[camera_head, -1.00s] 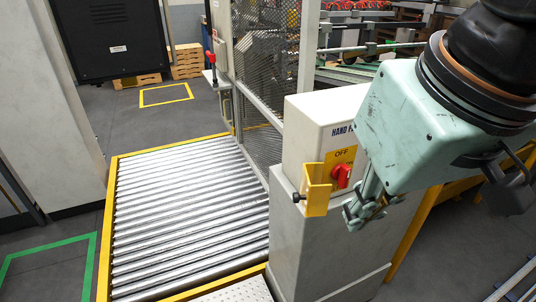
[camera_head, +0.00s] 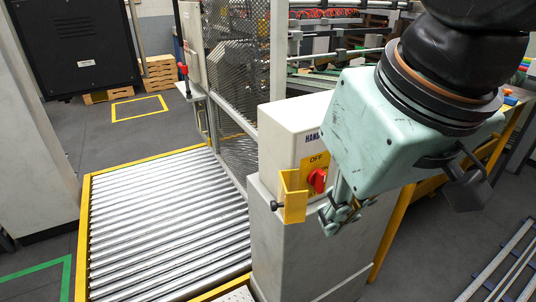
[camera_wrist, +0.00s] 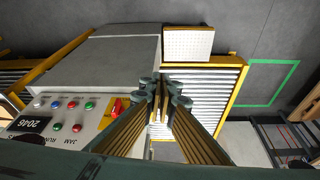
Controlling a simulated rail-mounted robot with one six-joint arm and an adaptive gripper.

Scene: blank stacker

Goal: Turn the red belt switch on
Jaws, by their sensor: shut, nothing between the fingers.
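The red belt switch (camera_head: 318,180) is a rotary knob on a yellow plate, with the word OFF above it, on the front of a pale control box (camera_head: 285,135). In the wrist view a red part (camera_wrist: 117,107) shows at the box's edge, partly behind a finger. My gripper (camera_head: 340,218) is just right of and below the knob in the head view, pointing down. Its fingers are shut and empty. I cannot tell whether they touch the knob. In the wrist view the fingertips (camera_wrist: 165,92) meet near the middle.
A yellow bracket (camera_head: 293,197) juts out just left of the knob. The box stands on a grey pedestal (camera_head: 290,250). A roller conveyor (camera_head: 165,225) and mesh fence (camera_head: 235,95) lie to the left. The wrist view shows a panel of coloured buttons (camera_wrist: 70,115).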

